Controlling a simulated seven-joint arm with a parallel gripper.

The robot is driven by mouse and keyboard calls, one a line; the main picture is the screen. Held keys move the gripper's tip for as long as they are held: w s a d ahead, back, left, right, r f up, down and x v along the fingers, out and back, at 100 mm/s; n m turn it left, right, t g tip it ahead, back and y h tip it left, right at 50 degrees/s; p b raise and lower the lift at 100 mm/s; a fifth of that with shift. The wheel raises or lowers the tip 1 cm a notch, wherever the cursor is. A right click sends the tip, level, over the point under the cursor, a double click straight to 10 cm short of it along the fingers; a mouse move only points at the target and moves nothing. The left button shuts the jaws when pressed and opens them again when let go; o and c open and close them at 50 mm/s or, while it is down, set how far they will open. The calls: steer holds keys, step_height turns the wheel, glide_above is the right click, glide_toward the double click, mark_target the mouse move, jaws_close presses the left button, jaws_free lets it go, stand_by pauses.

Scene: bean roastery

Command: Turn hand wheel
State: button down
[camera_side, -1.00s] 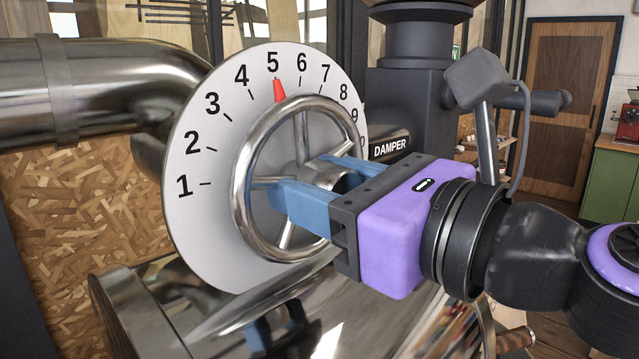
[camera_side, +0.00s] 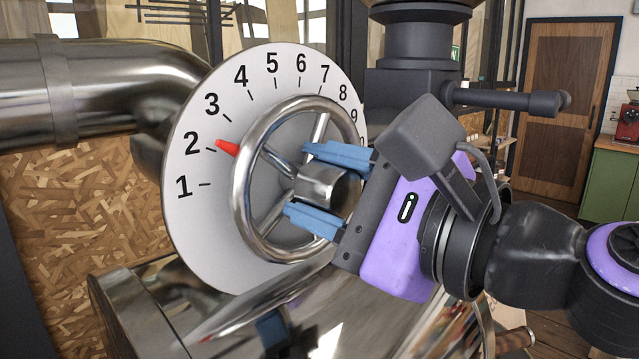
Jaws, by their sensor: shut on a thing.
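The hand wheel (camera_side: 250,152) is a chrome ring with spokes and a hub, in front of a white dial (camera_side: 195,225) numbered from 1 upward. The red pointer (camera_side: 228,147) on its rim points at about 2. My gripper (camera_side: 318,185), with blue fingers on a purple and black body, is at the wheel from the right. One finger lies above the hub (camera_side: 335,187) and one below it, reaching between the spokes. It is shut on the hand wheel; the exact contact at the fingertips is partly hidden.
A chrome pipe (camera_side: 100,92) runs behind the dial at the left. A shiny metal drum (camera_side: 150,318) lies below the wheel. A dark column (camera_side: 418,45) stands close behind my gripper. A wooden door (camera_side: 568,105) and green cabinet (camera_side: 608,187) are far back right.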

steer(key=shift+f+n, duration=0.1)
steer(key=shift+n, duration=0.3)
steer(key=c, duration=0.6)
jaws_free()
steer(key=v, duration=1.7)
steer(key=shift+s+d, duration=0.15)
